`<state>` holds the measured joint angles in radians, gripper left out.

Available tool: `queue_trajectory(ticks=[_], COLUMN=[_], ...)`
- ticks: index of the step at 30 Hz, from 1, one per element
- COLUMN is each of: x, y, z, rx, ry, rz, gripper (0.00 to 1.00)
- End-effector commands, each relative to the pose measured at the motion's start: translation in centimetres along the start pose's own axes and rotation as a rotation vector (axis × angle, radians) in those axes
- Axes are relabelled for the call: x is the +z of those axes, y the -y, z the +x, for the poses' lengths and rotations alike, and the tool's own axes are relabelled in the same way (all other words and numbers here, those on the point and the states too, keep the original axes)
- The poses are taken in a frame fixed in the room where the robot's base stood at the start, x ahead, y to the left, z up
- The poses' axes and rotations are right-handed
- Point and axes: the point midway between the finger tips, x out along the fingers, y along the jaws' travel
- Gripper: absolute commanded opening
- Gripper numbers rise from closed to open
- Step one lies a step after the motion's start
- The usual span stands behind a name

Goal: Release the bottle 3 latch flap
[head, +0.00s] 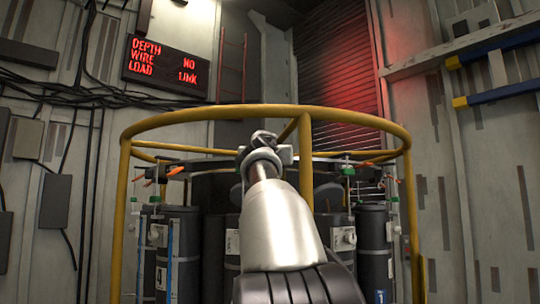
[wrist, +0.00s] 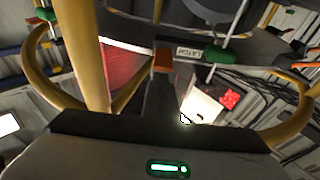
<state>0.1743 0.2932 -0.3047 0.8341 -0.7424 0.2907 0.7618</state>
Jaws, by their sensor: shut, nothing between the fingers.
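Dark grey bottles stand inside the yellow ring frame, a left one (head: 184,240) and a right one (head: 375,250). I cannot tell which is bottle 3. Orange pieces (head: 172,172) show beside the dark top frame at the left, too small to make out as flaps. My gripper (head: 263,138) is raised at the middle of the rosette, above the bottle tops, shut and empty. The wrist view shows an upside-down LATCH label (wrist: 193,53) on a dark bar. An orange block (wrist: 162,60) sits beside it, at the far end of my dark fingers; contact is unclear.
The yellow rail (head: 308,112) circles the rosette, with upright posts at the sides and middle. Green fittings (head: 348,170) stand up near the right bottles. A red-lettered sign (head: 167,68) hangs on the left wall. Open air lies above the rail.

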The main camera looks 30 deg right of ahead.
Motion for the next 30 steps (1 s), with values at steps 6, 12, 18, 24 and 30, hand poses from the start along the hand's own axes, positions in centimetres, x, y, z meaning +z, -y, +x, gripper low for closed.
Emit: queue_trajectory(ticks=[6,12,18,24,30], x=[0.9,1.5,2.0,2.1,2.4], y=[0.0,0.1,0.1,0.2,0.2], z=[-0.2,-0.5,-0.6,-0.7,-0.8], rx=[0.0,-0.001,-0.001,-0.001,-0.001], ry=[-0.043,-0.092,-0.151,-0.198,-0.233], rz=[-0.002,-0.003,-0.002,-0.002,-0.003], gripper=[0.0,0.0,0.0,0.0,0.0])
